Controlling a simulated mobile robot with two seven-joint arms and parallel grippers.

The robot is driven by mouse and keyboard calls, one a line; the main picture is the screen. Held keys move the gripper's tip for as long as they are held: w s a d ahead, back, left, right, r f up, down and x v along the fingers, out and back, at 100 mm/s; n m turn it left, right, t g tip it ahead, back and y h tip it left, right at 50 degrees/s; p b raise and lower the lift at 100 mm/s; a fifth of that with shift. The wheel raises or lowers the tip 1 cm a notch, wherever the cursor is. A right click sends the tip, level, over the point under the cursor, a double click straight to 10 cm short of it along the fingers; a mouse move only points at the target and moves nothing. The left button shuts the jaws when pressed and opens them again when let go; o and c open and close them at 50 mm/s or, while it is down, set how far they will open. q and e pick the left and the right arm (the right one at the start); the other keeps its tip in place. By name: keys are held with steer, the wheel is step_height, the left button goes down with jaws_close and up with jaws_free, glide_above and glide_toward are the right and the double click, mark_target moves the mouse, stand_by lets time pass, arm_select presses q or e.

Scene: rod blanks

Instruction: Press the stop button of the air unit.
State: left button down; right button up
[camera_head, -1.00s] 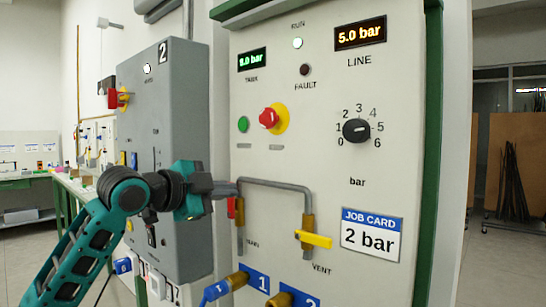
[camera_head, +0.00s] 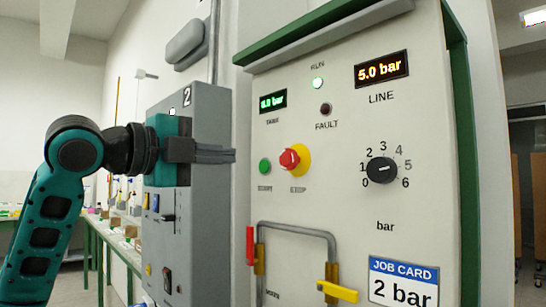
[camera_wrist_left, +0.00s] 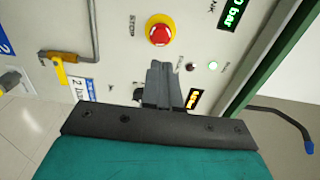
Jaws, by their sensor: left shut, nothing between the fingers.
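The air unit (camera_head: 345,205) is a pale panel with a green frame. Its stop button (camera_head: 290,160) is a red mushroom head on a yellow collar, right of a green start button (camera_head: 264,166). The stop button (camera_wrist_left: 159,30) also shows at the top of the left wrist view, with STOP printed beside it. My left gripper (camera_head: 233,156) is shut and empty, at about the stop button's height and left of it in the head view. In the left wrist view its fingertips (camera_wrist_left: 159,66) appear just below the button, with a visible gap. My right gripper is not in view.
The TANK display (camera_head: 273,101), the LINE display (camera_head: 381,70) reading 5.0 bar, a lit RUN lamp (camera_head: 318,83) and a pressure knob (camera_head: 381,170) are on the panel. A bent pipe (camera_head: 298,228) with a yellow VENT handle (camera_head: 338,291) sticks out below. A grey cabinet (camera_head: 204,225) stands left.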

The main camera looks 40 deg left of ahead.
arm_select(q)
steer(key=p, duration=0.2)
glide_toward(285, 160)
steer(key=w, duration=0.2)
steer(key=w+p, duration=0.2)
steer(key=w, duration=0.1)
steer(key=shift+w+d+r, duration=0.15)
steer(key=shift+d+r, duration=0.1)
steer(key=shift+d, duration=0.05)
steer(key=shift+w+p, duration=0.45)
steer(key=shift+w, duration=0.15)
steer(key=shift+w+d+f, duration=0.1)
steer(key=shift+w+f, duration=0.05)
steer(key=shift+w, duration=0.05)
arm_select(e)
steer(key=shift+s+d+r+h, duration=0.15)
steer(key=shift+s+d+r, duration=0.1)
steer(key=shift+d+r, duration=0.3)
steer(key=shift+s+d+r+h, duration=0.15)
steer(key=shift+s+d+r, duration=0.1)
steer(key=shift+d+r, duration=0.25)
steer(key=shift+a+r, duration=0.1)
